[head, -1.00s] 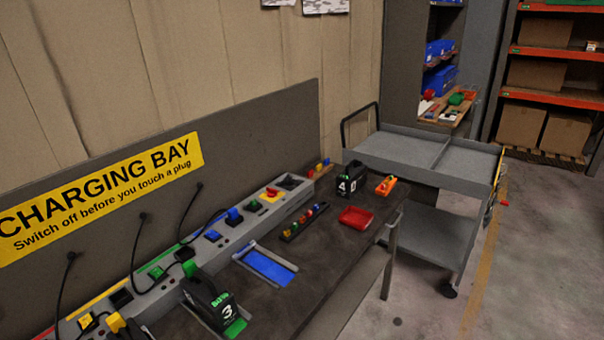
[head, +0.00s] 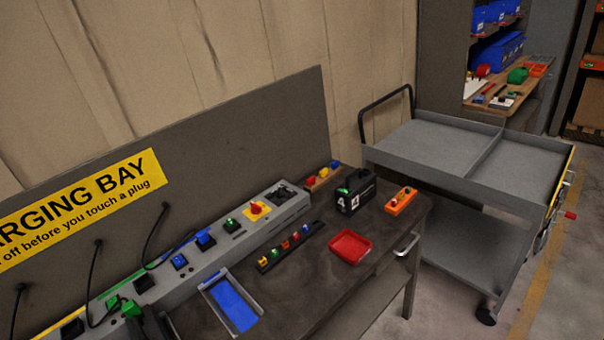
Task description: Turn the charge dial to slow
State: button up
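A red knob (head: 257,208) sits on a yellow plate near the far end of the grey charging console (head: 215,256). It may be the charge dial, but its markings are too small to read and I cannot tell its setting. A dark square unit (head: 281,193) lies just beyond it at the console's end. Green (head: 231,224) and blue (head: 205,240) fittings sit nearer along the same console. My gripper is not in view.
On the bench (head: 310,290) are a blue tray (head: 233,304), a strip of coloured pieces (head: 290,245), a red tray (head: 350,246), a black battery (head: 355,192) and an orange block (head: 400,201). A grey cart (head: 440,150) stands beyond. Floor at right is clear.

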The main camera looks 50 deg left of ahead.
aim_at(281, 194)
jog(key=u, duration=0.35)
jog(key=i, duration=1.05)
jog(key=u, duration=1)
jog(key=i, duration=0.4)
jog(key=u, duration=0.25)
